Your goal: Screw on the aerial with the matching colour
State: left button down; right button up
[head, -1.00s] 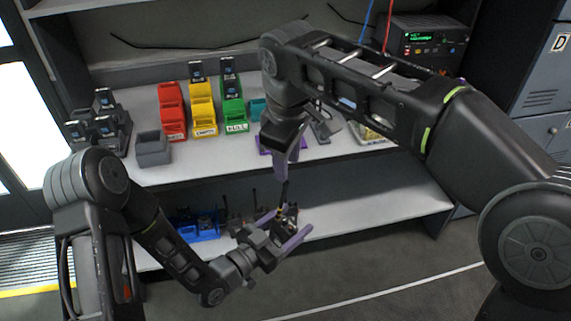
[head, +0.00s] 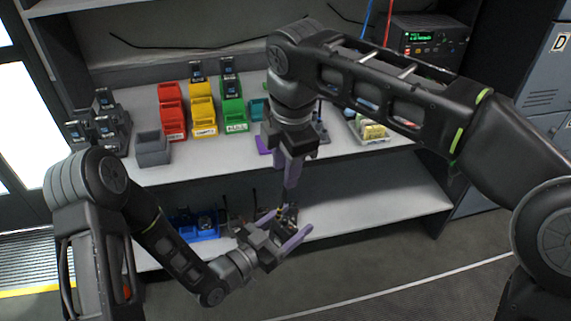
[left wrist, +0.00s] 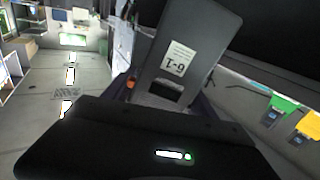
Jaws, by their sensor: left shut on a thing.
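My left gripper (head: 283,229) is shut on a dark handheld radio (head: 291,214), held in front of the lower shelf. The radio fills the upper middle of the left wrist view (left wrist: 190,38), with a white label on it. A thin dark aerial (head: 288,194) stands roughly upright above the radio, with a small yellowish spot near the radio's top. My right gripper (head: 290,166) points down directly above the aerial. Its fingers overlap the aerial's upper end, and I cannot tell if they grip it. Whether the aerial's foot touches the radio is too small to tell.
The upper shelf holds red (head: 172,112), yellow (head: 203,110) and green (head: 234,112) bins, a grey bin (head: 153,148) and radios in chargers (head: 103,128). A blue bin (head: 196,226) is on the lower shelf. A clear tray (head: 368,130) stands right of my right gripper.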

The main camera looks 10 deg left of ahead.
jog(key=f, duration=0.4)
jog(key=w+f, duration=0.1)
jog(key=f, duration=0.2)
jog(key=a+f, duration=0.1)
jog(key=f, duration=0.3)
jog(key=shift+w+f, duration=0.3)
jog(key=shift+f, duration=0.05)
grip_shut()
dwell(1.0)
